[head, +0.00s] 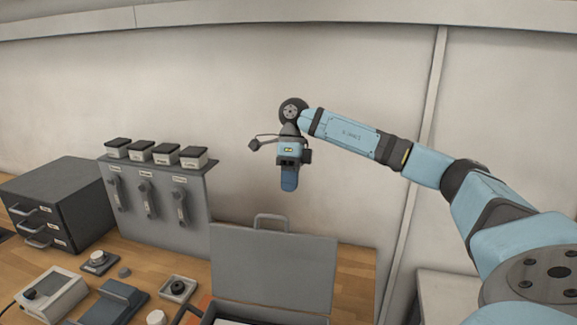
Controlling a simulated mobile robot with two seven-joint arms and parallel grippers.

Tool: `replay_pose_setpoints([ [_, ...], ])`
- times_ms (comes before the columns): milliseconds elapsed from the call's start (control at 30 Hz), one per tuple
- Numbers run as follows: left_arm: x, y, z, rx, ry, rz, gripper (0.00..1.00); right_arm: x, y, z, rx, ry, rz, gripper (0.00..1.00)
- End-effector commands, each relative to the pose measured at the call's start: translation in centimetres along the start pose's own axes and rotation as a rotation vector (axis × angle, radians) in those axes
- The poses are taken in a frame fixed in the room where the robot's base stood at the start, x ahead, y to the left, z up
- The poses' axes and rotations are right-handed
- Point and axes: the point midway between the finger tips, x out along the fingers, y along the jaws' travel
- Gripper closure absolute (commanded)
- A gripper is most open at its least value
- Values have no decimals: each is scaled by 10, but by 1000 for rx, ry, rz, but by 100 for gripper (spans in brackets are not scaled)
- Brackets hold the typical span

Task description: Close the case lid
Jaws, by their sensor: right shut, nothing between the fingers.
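The grey case lid (273,268) stands open and upright at the bottom centre, with a handle (271,217) on its top edge. Only a strip of the case body (205,318) shows below it, cut off by the bottom edge of the view. My right gripper (289,186) points down and is shut and empty. In the picture it is above the lid's top edge, apart from it. My left gripper is not in view.
A dark drawer unit (58,203) stands at the left. A grey-white device (50,293) and small parts lie left of the case.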

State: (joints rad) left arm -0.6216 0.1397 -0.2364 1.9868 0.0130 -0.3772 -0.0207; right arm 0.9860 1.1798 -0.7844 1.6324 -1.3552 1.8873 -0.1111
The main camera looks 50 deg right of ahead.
Motion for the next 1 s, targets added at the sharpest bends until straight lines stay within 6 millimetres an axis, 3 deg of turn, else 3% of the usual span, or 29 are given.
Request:
replay_pose_setpoints([
  [167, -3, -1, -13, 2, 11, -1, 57, 37, 1, -1, 1, 3, 2, 100],
  [300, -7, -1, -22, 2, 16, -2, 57, 43, 22, 0, -3, 0, 0, 100],
  [500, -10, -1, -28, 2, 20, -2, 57, 50, 36, 0, -2, 0, 0, 100],
  [1000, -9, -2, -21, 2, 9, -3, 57, 51, 40, 0, 0, -1, 0, 100],
])
